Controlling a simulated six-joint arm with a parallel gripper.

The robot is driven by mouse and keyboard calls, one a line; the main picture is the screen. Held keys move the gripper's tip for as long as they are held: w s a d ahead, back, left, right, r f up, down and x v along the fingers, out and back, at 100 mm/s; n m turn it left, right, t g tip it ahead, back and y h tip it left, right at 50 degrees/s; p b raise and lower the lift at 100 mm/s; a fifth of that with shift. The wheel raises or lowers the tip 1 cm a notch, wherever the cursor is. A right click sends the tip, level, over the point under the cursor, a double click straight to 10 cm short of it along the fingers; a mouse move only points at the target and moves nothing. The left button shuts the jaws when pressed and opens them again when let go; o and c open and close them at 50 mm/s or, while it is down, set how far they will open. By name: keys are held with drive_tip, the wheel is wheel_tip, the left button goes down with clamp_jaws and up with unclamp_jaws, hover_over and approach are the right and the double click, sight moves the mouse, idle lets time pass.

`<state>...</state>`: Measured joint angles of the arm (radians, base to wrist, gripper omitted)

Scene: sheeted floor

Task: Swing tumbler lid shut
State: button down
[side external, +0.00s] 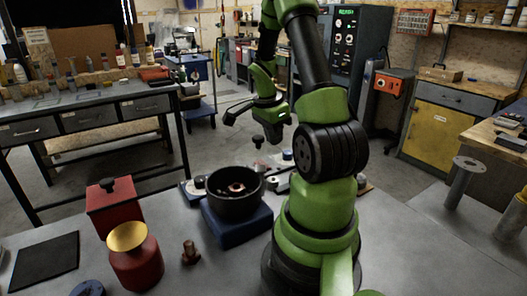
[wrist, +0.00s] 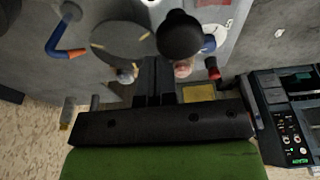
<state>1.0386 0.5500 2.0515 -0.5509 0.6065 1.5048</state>
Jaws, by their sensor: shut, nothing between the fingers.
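A round black bowl-like drum (side external: 236,203) stands open on a blue base (side external: 237,222) on the grey work surface. It looks like the tumbler, and a reddish piece (side external: 236,188) shows inside. I cannot make out its lid for certain. My gripper (side external: 270,141) is behind the drum, above the surface and apart from it, pointing down. A small black knob (side external: 258,141) shows just left of it; I cannot tell what it belongs to. In the wrist view my gripper (wrist: 153,68) is shut and empty. A black rounded knob (wrist: 180,36) shows just past the fingers.
A red box (side external: 110,205), a red jar with a gold top (side external: 133,257), a brown fitting (side external: 190,253) and a black mat (side external: 45,262) lie left of the drum. Small parts (side external: 287,156) crowd behind it. A grey disc with yellow marks (wrist: 118,38) shows in the wrist view.

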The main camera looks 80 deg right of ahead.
sight(255, 136)
drive_tip(key=shift+w, duration=1.45)
drive_tip(key=shift+w+a, duration=0.2)
drive_tip(key=shift+w, duration=0.3)
drive_tip(key=shift+w+a, duration=0.15)
drive_tip(key=shift+w, duration=0.35)
drive_tip(key=shift+w+a, duration=0.3)
drive_tip(key=shift+w, duration=0.2)
drive_tip(key=shift+w+a, duration=0.25)
drive_tip(key=shift+w, duration=0.25)
